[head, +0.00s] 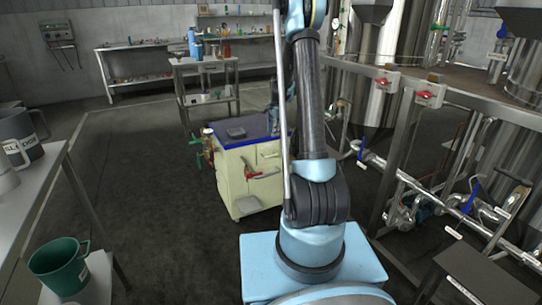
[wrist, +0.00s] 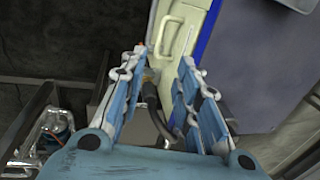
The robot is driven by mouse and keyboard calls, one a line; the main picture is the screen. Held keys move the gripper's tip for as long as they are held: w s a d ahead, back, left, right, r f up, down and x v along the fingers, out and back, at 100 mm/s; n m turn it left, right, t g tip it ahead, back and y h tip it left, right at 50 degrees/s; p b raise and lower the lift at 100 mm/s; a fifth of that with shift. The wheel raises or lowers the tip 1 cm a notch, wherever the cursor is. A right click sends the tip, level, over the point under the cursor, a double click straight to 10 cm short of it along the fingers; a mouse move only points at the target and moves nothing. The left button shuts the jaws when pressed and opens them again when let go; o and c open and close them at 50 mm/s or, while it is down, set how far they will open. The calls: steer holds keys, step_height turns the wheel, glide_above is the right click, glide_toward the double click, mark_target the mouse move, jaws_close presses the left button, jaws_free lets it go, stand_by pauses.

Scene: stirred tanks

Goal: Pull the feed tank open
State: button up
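No label in view tells me which vessel is the feed tank. Large steel tanks (head: 378,85) stand behind a pipe frame at the right of the head view. In the wrist view, the cream face with a pale handle (wrist: 182,28) and a blue edge lies just beyond my gripper (wrist: 164,57). My gripper's fingers are apart. A dark curved piece (wrist: 153,100) shows between them; contact cannot be told. In the head view my arm hides the gripper.
A dark bench (head: 480,278) is at the lower right. Pipes and valves (head: 400,205) crowd the right. Floor left of the cabinet is clear.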

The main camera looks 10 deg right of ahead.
glide_toward(271, 152)
steer(key=s+f, duration=0.1)
steer(key=f, duration=0.1)
steer(key=s+f, duration=0.1)
steer(key=f, duration=0.2)
steer(key=s+a+f, duration=0.1)
steer(key=f, duration=0.1)
steer(key=shift+s+f, duration=0.1)
steer(key=shift+f, duration=0.1)
steer(key=shift+c, duration=0.2)
jaws_close()
